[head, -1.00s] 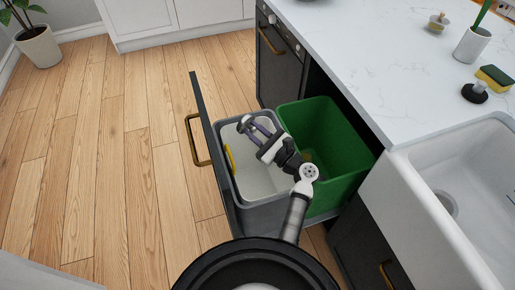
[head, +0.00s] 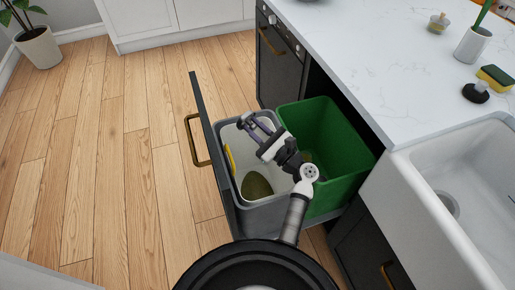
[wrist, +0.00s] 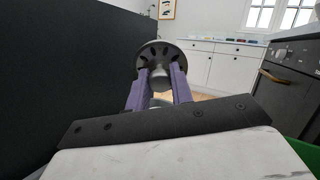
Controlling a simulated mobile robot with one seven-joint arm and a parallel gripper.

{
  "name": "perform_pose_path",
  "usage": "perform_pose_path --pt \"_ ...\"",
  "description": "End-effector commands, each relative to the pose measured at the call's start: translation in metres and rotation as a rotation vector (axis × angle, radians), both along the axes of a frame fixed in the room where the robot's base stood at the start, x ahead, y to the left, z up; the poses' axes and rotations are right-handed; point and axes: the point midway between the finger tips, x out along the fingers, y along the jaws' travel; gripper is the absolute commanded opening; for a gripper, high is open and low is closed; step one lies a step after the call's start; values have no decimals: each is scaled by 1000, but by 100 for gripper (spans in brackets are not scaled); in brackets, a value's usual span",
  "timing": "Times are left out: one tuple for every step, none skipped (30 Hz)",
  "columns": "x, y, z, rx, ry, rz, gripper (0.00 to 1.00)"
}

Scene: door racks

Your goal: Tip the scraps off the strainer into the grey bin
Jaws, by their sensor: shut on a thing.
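My gripper (head: 258,128) is over the grey bin (head: 262,217), its purple fingers shut on the strainer (wrist: 152,52). In the wrist view the strainer is a dark round disc with slots and a central knob between the fingertips (wrist: 160,82). In the head view the strainer (head: 246,122) is small and partly hidden by the fingers. An olive-brown mass, apparently the scraps (head: 256,185), lies low inside the bin's pale interior. Whether any scraps cling to the strainer's far side cannot be seen.
A green bin (head: 335,135) stands directly right of the grey one in the pulled-out drawer (head: 205,115). A yellow item (head: 230,158) is at the grey bin's left wall. The counter (head: 400,75) and white sink (head: 455,215) are to the right. Open wooden floor (head: 100,150) lies left.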

Motion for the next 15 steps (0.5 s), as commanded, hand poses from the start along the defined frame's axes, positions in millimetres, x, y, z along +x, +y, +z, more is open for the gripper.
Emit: perform_pose_path --pt "0 0 0 0 0 0 0" --pt "0 0 0 0 0 0 0" --pt "0 0 0 0 0 0 0" --pt "0 0 0 0 0 0 0" --pt "0 0 0 0 0 0 0" --pt "0 0 0 0 0 0 0" --pt "0 0 0 0 0 0 0" --pt "0 0 0 0 0 0 0" --pt "0 0 0 -1 -1 0 0" --pt "0 0 0 -1 -1 0 0" --pt "0 0 0 0 -1 0 0" --pt "0 0 0 0 -1 0 0" --pt "0 0 0 0 -1 0 0" --pt "0 0 0 -1 -1 0 0" --pt "0 0 -2 -15 14 -1 0"
